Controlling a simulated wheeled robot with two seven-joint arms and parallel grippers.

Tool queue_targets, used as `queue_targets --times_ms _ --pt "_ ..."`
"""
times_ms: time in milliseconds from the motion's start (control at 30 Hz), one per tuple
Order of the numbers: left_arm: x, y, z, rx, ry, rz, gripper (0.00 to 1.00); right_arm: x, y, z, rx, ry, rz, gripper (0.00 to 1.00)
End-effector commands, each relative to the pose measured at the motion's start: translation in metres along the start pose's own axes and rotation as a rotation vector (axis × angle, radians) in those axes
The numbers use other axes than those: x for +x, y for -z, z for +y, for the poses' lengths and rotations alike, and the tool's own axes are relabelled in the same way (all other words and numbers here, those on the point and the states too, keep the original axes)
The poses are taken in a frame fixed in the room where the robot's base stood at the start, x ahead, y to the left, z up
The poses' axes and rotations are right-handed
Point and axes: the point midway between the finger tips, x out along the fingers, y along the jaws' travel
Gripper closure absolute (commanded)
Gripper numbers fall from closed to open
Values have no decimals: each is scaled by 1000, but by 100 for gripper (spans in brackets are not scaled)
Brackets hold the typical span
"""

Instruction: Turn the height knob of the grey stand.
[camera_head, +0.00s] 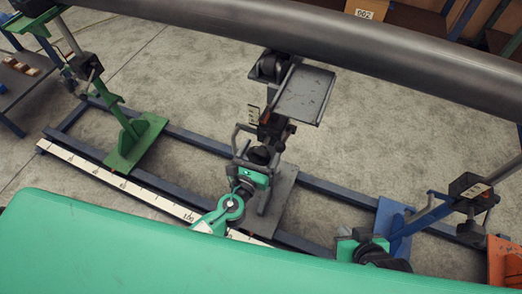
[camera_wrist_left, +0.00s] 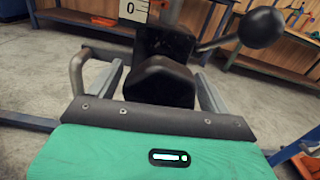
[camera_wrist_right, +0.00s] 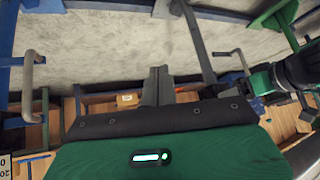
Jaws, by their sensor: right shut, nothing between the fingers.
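The grey stand (camera_head: 279,185) is at the middle of the head view, with a flat plate on top under the pipe. Its black knob (camera_wrist_left: 160,85) is in front of a dark block in the left wrist view. My left gripper (camera_wrist_left: 158,88) is open, with one finger on either side of the knob; I cannot tell whether they touch it. In the head view the left gripper (camera_head: 257,160) is at the stand's middle and partly hides the knob. My right gripper (camera_wrist_right: 158,85) is shut and empty, apart from the grey stand.
A large grey pipe (camera_head: 300,45) crosses above. A green stand (camera_head: 135,140) is at left, a blue stand (camera_head: 395,225) and an orange piece (camera_head: 505,262) at right. A ball-ended lever (camera_wrist_left: 262,27) sticks out beside the left gripper. A rail with a scale (camera_head: 120,181) runs along the floor.

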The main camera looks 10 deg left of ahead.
Motion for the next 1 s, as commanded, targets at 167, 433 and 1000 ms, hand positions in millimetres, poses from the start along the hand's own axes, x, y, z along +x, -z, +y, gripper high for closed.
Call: queue_targets --times_ms 167,433,1000 --pt "0 0 0 0 0 0 55 0 0 0 0 0 0 100" --pt "0 0 0 -16 0 0 61 1 0 0 0 2 7 100" --pt "0 2 0 -396 -1 -1 61 22 15 -33 -1 85 255 100"
